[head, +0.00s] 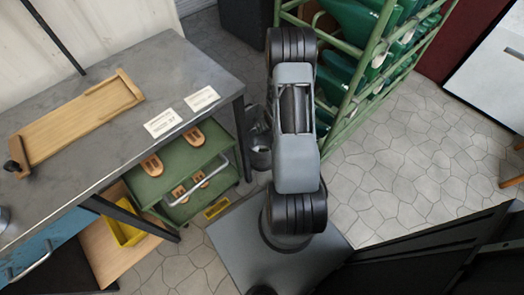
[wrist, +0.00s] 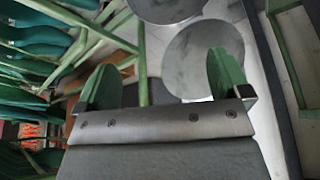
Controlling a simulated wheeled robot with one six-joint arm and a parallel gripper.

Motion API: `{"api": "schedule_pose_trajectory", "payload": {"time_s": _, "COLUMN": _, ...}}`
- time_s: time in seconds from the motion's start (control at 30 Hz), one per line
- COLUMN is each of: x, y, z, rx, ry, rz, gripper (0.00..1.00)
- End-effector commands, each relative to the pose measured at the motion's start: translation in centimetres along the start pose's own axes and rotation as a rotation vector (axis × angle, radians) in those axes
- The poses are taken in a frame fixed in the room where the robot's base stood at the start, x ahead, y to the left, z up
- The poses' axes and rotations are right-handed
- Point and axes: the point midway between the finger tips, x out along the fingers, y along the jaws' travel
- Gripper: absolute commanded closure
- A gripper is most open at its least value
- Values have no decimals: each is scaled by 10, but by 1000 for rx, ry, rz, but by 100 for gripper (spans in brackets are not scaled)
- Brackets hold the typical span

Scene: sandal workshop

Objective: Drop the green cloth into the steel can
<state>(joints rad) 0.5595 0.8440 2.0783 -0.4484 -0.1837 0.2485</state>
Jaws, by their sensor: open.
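My gripper (wrist: 165,78) is open in the wrist view, with its two green fingers wide apart and nothing visible held between them. A round, shiny steel can (wrist: 200,55) appears just beyond the right finger, which overlaps it in the picture. A second round steel shape (wrist: 172,6) is cut off by the top edge. I cannot make out the green cloth in either view.
A grey workbench (head: 100,95) with a wooden tray (head: 78,122) and two paper cards stands at left. A green cart (head: 185,175) holding sandal soles is beneath it. A green rack (head: 350,105) of green, shoe-like forms stands behind my arm. Stone floor (head: 400,165) is clear at right.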

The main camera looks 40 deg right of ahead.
Motion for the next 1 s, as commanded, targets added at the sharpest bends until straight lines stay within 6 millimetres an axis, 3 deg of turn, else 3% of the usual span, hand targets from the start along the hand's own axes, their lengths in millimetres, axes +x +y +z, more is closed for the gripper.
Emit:
{"api": "schedule_pose_trajectory", "payload": {"time_s": 0.1, "x": -18, "y": 0, "z": -1, "rx": 1, "ry": 1, "rz": 0, "gripper": 5}}
{"api": "schedule_pose_trajectory", "payload": {"time_s": 0.3, "x": -29, "y": 0, "z": 0, "rx": 1, "ry": 0, "rz": 0, "gripper": 5}}
{"api": "schedule_pose_trajectory", "payload": {"time_s": 1.0, "x": -30, "y": 0, "z": 0, "rx": -5, "ry": -2, "rz": 0, "gripper": 5}}
